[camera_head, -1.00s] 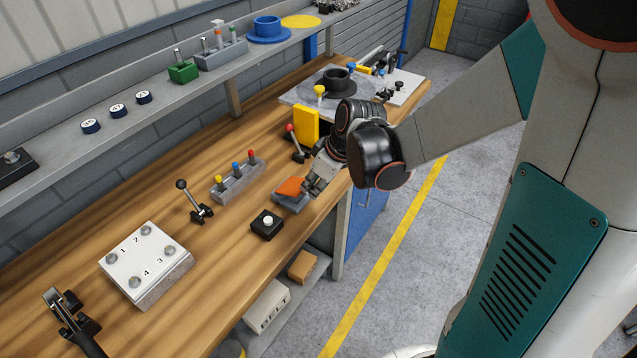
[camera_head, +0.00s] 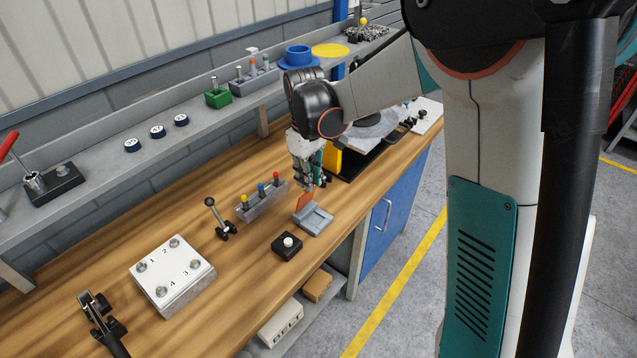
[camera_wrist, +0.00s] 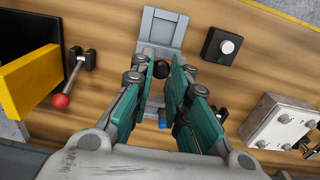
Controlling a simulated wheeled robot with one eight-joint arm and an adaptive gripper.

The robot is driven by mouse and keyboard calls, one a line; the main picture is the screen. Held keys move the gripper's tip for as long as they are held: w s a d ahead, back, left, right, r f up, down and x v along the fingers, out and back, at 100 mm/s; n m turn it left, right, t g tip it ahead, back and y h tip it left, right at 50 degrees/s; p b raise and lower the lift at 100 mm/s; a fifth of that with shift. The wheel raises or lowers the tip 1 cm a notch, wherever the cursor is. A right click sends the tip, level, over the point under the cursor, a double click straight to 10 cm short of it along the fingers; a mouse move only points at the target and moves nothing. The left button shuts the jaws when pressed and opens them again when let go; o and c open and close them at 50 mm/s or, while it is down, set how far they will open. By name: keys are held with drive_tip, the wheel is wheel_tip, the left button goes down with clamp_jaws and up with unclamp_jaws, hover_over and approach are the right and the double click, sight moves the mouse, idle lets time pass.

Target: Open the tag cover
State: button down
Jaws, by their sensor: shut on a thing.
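The tag cover (camera_head: 305,199) is an orange flap on a grey base (camera_head: 318,219) near the table's front edge. It stands up steeply at the base's far left side, and the top of the base is exposed. My gripper (camera_head: 308,183) points down and is shut on the cover's upper edge. In the wrist view the grey base (camera_wrist: 163,27) lies just beyond my fingertips (camera_wrist: 164,66). A dark round thing shows between the fingers.
A black box with a white button (camera_head: 287,246) stands in front of the base. A block with coloured knobs (camera_head: 262,198) is behind it to the left. A yellow panel (camera_head: 333,160) and a red-knobbed lever (camera_wrist: 61,100) are close to my gripper.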

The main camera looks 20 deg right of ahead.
drive_tip(key=shift+w+a+f, duration=0.2)
drive_tip(key=shift+w+a, duration=0.7)
drive_tip(key=shift+w, duration=0.25)
drive_tip(key=c, duration=1.5)
unclamp_jaws()
wheel_tip(320, 180, up, 12)
drive_tip(key=shift+r, duration=0.1)
drive_tip(key=shift+c, duration=0.3)
